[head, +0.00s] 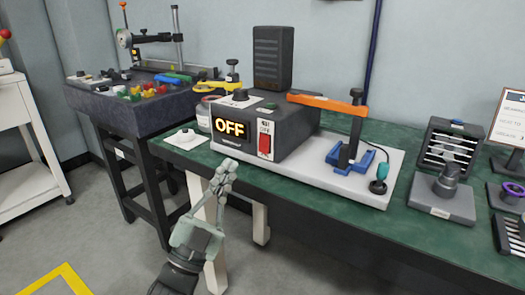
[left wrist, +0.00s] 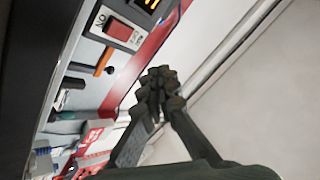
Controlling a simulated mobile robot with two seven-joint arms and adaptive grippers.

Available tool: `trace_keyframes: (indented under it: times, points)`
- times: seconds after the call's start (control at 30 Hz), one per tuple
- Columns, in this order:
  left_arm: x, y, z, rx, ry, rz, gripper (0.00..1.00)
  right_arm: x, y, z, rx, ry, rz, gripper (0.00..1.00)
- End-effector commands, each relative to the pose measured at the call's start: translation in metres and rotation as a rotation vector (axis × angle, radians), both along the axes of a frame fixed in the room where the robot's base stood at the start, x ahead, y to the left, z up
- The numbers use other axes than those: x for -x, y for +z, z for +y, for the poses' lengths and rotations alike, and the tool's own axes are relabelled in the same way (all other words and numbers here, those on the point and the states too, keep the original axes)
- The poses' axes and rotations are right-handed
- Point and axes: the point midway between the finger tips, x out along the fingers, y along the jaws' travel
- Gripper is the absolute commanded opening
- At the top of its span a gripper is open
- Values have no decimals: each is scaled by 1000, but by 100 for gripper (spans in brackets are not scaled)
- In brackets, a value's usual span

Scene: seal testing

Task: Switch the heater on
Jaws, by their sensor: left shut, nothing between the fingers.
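The switch also shows near the top of the left wrist view (left wrist: 118,30). My left gripper (head: 224,172) is shut and empty, in front of and below the display, left of the switch and apart from it. Its closed fingertips show in the left wrist view (left wrist: 158,82). My right gripper is not in view.
An orange lever (head: 322,103) and a blue clamp (head: 350,160) stand right of the heater on the plate. A grey fixture (head: 442,195) is farther right. Open floor lies before the green bench (head: 300,205).

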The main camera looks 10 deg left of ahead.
Motion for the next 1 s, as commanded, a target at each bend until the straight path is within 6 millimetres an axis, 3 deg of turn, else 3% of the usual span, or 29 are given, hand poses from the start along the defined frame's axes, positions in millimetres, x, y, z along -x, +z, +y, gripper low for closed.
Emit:
trace_keyframes:
  times: [0.07,0.13,0.53,1.0]
  points:
    - [-8,-2,-3,1,-1,-2,0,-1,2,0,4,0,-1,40]
    - [-16,-3,-6,2,-1,-3,0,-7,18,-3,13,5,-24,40]
    - [-65,-9,-24,0,1,-2,0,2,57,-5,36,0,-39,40]
    - [-77,-10,-28,0,0,0,0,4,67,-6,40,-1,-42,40]
